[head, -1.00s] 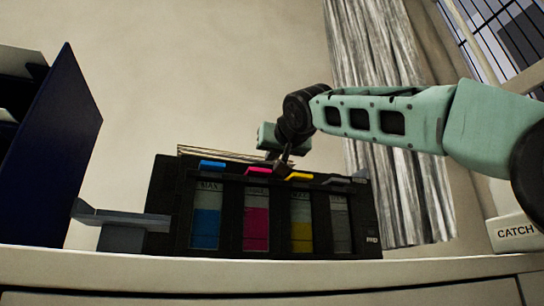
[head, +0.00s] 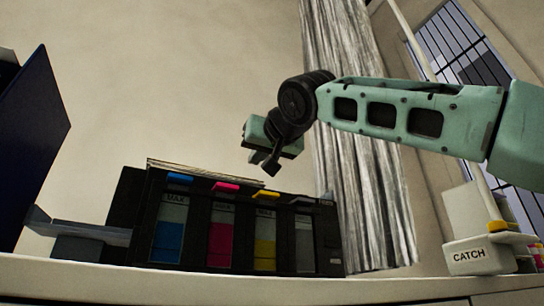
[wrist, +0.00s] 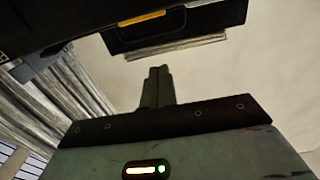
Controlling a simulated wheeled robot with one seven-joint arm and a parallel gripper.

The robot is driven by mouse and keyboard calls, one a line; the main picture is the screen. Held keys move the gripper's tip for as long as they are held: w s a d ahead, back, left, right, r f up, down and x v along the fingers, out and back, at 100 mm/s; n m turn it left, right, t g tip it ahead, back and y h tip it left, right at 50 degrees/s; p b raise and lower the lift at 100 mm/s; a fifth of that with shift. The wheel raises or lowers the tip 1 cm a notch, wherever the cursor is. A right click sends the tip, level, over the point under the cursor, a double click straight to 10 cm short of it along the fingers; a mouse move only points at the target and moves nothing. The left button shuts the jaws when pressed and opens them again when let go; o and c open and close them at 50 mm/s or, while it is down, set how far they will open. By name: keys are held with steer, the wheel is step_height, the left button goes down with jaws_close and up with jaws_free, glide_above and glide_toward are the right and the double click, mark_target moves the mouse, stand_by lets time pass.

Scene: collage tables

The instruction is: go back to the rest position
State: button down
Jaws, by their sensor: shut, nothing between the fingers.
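My gripper (head: 271,167) is shut and empty. It hangs in the air above the back-right part of the black ink-tank printer (head: 330,232) and appears clear of the tank caps. My mint-green arm reaches in from the right. The wrist view shows the closed fingers (wrist: 158,75) with nothing held. The printer has windows with blue, magenta, yellow and grey ink. Its blue cap (head: 180,179), pink cap (head: 226,187), yellow cap (head: 266,195) and dark cap (head: 303,202) sit along the top.
A white box marked CATCH (head: 478,255) stands at the right, with small coloured items beside it. A dark blue panel (head: 35,150) rises at the left. A grey tray (head: 75,232) juts from the printer's left. A grey curtain (head: 355,190) hangs behind.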

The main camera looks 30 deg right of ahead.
steer(key=s, duration=0.8)
steer(key=shift+f, duration=0.15)
